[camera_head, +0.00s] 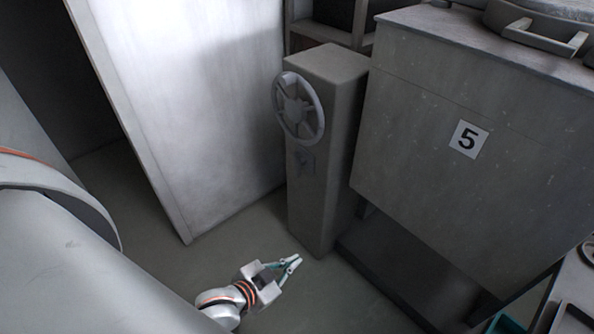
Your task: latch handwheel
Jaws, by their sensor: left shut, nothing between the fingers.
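The handwheel (299,107) is a light grey spoked wheel on the upper face of a grey box-shaped pedestal (331,176). A small darker fitting (304,162) sits on the pedestal just below the wheel; its details are too small to tell. My left gripper (293,262) is low in the picture, in front of the pedestal's foot and well below the wheel in the view. Its fingers are shut and empty, and they point to the right. It is apart from the handwheel. My right gripper is not in view.
A tall pale panel (201,105) stands to the left. Bare floor (165,251) lies between. A tray (574,318) shows at the lower right.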

